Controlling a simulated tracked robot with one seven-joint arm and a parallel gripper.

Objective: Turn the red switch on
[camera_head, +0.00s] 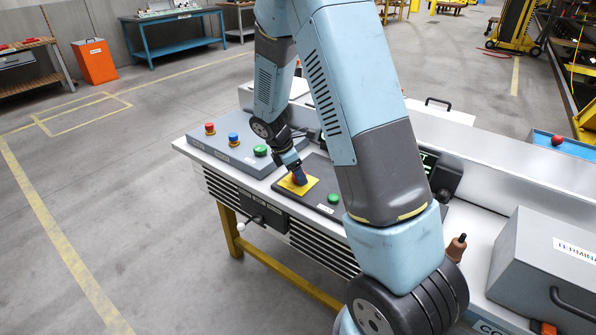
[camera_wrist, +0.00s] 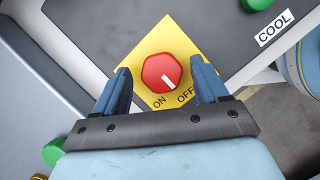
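The red switch (camera_wrist: 160,73) is a round knob on a yellow plate (camera_wrist: 150,49) marked ON and OFF. Its white mark points down and right, toward OFF. My gripper (camera_wrist: 160,68) is open, with one blue finger on each side of the knob and a gap visible on both sides. Nothing is held. In the head view, my gripper (camera_head: 295,175) reaches down over the yellow plate (camera_head: 304,188) on the console, and the knob is mostly hidden there by the fingers.
A green button (camera_head: 334,198) sits right of the yellow plate. Red (camera_head: 210,128), blue (camera_head: 233,139) and green (camera_head: 260,150) buttons stand on the grey box to the left. A grey case (camera_head: 540,265) and a brown-handled lever (camera_head: 457,248) stand on the right.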

